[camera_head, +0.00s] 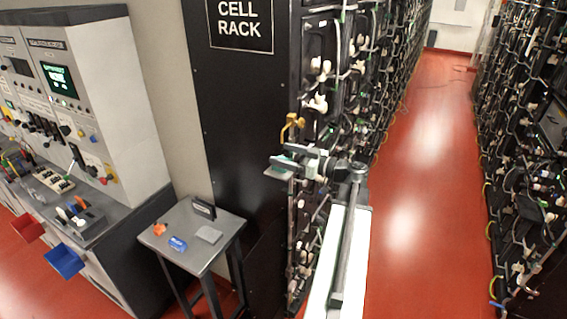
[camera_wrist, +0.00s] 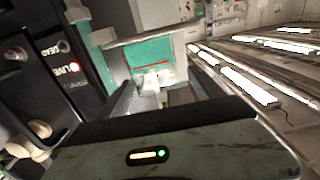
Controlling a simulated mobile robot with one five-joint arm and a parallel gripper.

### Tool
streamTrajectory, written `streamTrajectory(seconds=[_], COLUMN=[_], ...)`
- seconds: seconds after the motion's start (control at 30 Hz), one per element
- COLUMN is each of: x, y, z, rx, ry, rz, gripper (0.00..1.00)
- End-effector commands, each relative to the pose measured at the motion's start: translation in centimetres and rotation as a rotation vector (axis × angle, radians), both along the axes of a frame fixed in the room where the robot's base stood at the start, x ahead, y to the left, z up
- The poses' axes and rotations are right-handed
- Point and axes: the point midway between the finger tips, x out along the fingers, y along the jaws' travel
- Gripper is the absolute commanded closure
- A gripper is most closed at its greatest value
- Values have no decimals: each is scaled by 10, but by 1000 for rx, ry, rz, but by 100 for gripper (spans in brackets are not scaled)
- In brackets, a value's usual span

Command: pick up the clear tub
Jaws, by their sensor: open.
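A small, flat, pale grey piece (camera_head: 209,234) lies at the right of the small metal table; it may be the clear tub, but it is too small to tell. My gripper (camera_head: 283,164) is up beside the front of the cell rack, above and to the right of that table. It is open, and I see nothing clearly held in it. I cannot make out a tub in that view.
The small table (camera_head: 192,255) also bears an orange piece (camera_head: 160,229), a blue box (camera_head: 178,244) and a dark upright block (camera_head: 204,208). The cell rack (camera_head: 240,120) stands close behind my gripper. A control console (camera_head: 90,110) stands left. The red aisle floor (camera_head: 415,160) is clear.

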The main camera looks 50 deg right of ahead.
Motion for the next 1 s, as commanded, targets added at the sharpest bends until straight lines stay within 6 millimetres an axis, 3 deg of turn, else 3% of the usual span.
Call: streamTrajectory(seconds=[0.2, 0.43, 0.7, 1.0], x=[37, 40, 39, 39], y=[7, 8, 7, 7], z=[-1, -1, -1, 4], rx=[0, 0, 0, 0], ry=[0, 0, 0, 0], rz=[2, -1, -1, -2], gripper=[24, 24, 95, 95])
